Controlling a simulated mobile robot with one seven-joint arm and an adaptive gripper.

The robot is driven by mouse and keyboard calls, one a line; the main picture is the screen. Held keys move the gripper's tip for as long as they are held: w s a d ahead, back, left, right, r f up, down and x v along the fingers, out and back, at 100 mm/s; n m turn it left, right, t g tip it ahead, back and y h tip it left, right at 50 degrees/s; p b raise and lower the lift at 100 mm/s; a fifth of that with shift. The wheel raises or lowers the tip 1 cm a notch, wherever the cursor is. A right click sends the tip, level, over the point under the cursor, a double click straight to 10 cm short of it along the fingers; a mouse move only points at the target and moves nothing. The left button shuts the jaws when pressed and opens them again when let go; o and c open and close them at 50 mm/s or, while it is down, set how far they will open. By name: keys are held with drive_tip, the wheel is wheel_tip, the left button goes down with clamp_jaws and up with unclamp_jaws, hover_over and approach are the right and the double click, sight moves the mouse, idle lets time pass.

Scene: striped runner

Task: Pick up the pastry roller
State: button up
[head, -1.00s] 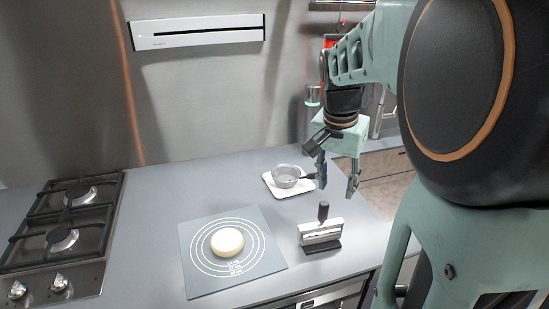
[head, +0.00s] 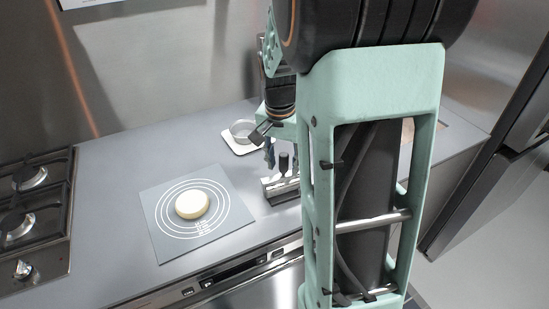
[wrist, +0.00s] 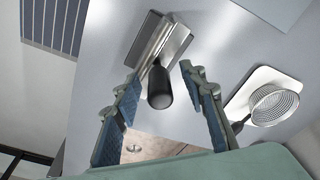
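The pastry roller has a black upright handle and a pale metallic body in a dark stand. In the head view the roller (head: 283,163) stands on the counter to the right of the mat, partly covered by my arm. In the wrist view the roller's black handle (wrist: 160,90) points toward the camera, with its metallic body above. My gripper (wrist: 159,76) is open and empty, with one finger on each side of the handle in the picture. Contact is not visible. In the head view one finger shows just left of the handle; my arm hides the other.
A grey mat (head: 160,215) with white rings holds a pale dough disc (head: 192,204). A metal sieve (head: 242,130) rests on a white board (head: 233,145) behind the roller; the sieve also shows in the wrist view (wrist: 272,103). A gas hob (head: 45,220) is at left. The counter's front edge is close.

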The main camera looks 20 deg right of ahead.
drive_tip(key=shift+f, duration=0.35)
drive_tip(key=shift+c, duration=0.4)
clamp_jaws()
drive_tip(key=shift+d, duration=0.1)
drive_tip(key=shift+r, duration=0.15)
